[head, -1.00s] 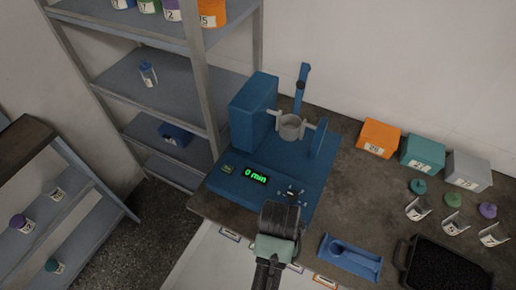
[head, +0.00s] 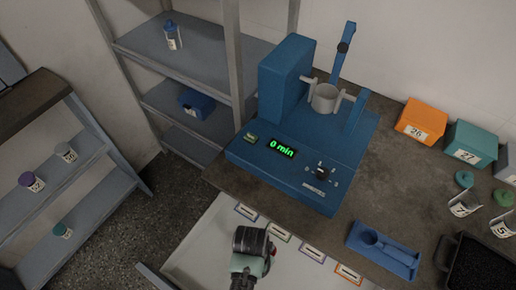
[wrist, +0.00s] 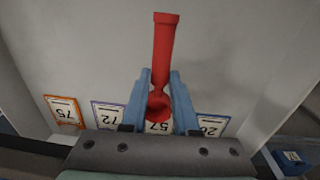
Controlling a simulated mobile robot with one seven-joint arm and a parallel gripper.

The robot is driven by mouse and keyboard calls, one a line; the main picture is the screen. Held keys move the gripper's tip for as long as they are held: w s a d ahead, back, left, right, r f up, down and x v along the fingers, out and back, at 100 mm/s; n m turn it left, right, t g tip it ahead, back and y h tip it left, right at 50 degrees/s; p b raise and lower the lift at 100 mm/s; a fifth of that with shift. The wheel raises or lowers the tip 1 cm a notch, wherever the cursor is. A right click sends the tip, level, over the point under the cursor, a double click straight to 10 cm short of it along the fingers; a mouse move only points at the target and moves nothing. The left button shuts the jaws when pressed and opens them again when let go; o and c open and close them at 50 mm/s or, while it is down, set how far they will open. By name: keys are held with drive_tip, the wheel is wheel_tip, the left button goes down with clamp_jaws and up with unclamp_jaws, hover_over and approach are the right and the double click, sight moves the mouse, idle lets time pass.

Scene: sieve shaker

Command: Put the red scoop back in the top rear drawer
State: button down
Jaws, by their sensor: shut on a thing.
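The red scoop (wrist: 165,45) is between the blue fingers of my gripper (wrist: 160,78) in the wrist view. The gripper is shut on it; the handle points away and the bowl end lies between the fingers. In the head view my wrist shows at the bottom middle, over the pale surface (head: 205,262) in front of the counter; the fingers and scoop are hidden there. Several framed number labels, such as an orange one (wrist: 65,112), lie along this surface beyond and beside the fingers. I cannot tell which drawer is the top rear one.
The blue sieve shaker (head: 290,165) stands on the dark counter (head: 400,180). A blue tray (head: 384,250) with a scoop-shaped form lies to its right, near a black tray (head: 480,265). Orange (head: 422,120) and teal (head: 470,145) boxes stand behind. Shelving (head: 190,50) is at the left.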

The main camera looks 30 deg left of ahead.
drive_tip(key=shift+f+b, duration=0.45)
drive_tip(key=shift+f, duration=2.1)
drive_tip(key=shift+f, duration=0.1)
drive_tip(key=c, duration=0.7)
unclamp_jaws()
drive_tip(key=r, duration=0.4)
drive_tip(key=r+p, duration=0.1)
drive_tip(key=r, duration=0.3)
drive_tip(key=r+p, duration=0.1)
drive_tip(key=r, duration=0.3)
drive_tip(key=shift+s+a+r, duration=0.1)
drive_tip(key=shift+a, duration=0.3)
